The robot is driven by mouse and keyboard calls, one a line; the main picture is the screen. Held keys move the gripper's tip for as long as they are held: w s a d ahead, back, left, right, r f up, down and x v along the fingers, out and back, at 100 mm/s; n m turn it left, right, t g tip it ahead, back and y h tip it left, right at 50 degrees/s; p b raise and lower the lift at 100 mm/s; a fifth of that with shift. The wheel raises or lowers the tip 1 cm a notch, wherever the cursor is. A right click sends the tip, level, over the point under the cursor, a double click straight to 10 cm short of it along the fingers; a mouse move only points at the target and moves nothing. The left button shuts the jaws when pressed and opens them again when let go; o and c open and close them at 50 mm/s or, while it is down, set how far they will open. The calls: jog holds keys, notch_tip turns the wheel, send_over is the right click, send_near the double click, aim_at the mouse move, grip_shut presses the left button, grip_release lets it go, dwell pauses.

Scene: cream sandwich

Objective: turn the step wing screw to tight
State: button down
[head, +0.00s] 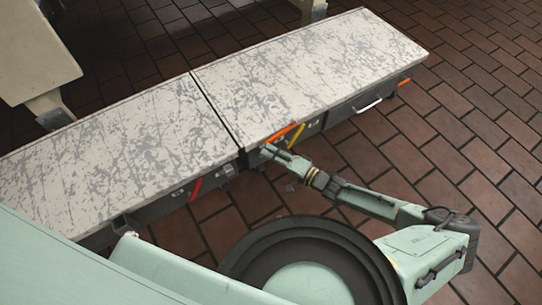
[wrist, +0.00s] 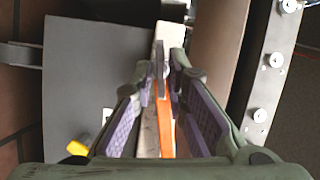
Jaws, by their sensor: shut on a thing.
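My gripper (head: 267,150) is at the near side of the long table, just under its edge by the seam between the two tops. In the wrist view my gripper (wrist: 161,76) has its purple-padded fingers closed around a thin grey upright piece, which I take to be the step wing screw (wrist: 159,60). The fingers hide most of it, and its turn angle cannot be read. An orange bar (wrist: 167,125) runs below and between the fingers; it also shows in the head view (head: 285,133). The screw itself cannot be made out in the head view.
The scratched table top (head: 300,65) overhangs the work spot. A yellow bar (head: 297,137), a red part (head: 195,190) and a white handle (head: 368,105) sit along its near side. Brick floor (head: 440,110) is open at right.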

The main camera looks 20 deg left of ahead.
jog(key=shift+w+d+m+y+b, duration=0.1)
jog(key=shift+w+m+y+b, duration=0.1)
jog(key=shift+m+y+b, duration=0.45)
jog(key=shift+m+h, duration=0.25)
jog(key=shift+m, duration=0.1)
jog(key=c, duration=1.8)
grip_release()
jog(key=shift+o, duration=0.2)
jog(key=v, duration=1.2)
